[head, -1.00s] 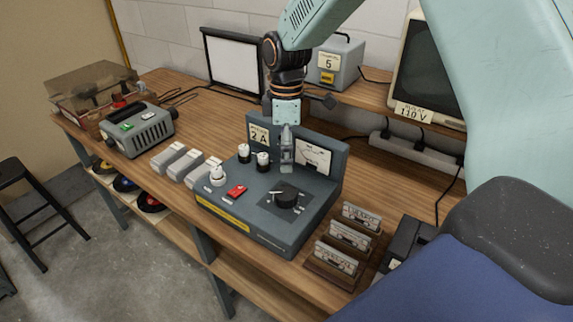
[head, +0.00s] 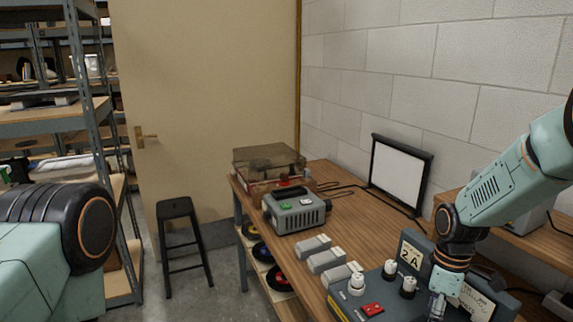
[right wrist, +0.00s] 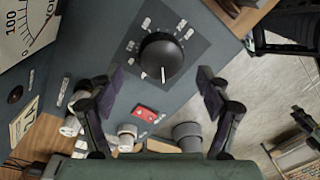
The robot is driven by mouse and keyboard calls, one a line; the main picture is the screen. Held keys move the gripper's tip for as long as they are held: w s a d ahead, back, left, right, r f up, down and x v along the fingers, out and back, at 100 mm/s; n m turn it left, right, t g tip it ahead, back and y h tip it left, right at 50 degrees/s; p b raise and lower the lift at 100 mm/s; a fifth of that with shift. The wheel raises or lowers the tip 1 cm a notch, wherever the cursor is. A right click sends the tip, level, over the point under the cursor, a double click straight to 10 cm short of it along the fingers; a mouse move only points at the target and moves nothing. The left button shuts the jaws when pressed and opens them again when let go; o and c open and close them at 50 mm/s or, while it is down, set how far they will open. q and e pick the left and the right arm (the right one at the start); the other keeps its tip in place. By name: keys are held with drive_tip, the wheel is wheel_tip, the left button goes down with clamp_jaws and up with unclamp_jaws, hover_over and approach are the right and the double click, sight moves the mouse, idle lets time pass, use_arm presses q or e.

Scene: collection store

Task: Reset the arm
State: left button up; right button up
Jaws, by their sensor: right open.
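My right arm comes in from the right in the head view. Its gripper (head: 437,303) hangs, pointing down, over the dark grey console (head: 396,309), in front of its upright panel with the "2 A" card and a meter. In the right wrist view the two fingers (right wrist: 160,78) are spread wide with nothing between them. A black round knob (right wrist: 161,56) with a white mark sits on the console beyond the fingertips. A red switch (right wrist: 146,113) lies between the fingers, lower in the picture. Part of my left arm shows at the left edge of the head view; its gripper is out of view.
On the wooden bench (head: 345,218) stand a grey box with green and white buttons (head: 297,212), a record player with a clear lid (head: 268,165) and a framed white screen (head: 398,175). A black stool (head: 177,210) and metal shelving (head: 90,120) are at the left.

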drive_tip(key=f, duration=0.3)
drive_tip(key=shift+s+f, duration=0.25)
drive_tip(key=shift+a+f, duration=0.15)
drive_tip(key=shift+f, duration=0.25)
drive_tip(key=shift+w, duration=0.1)
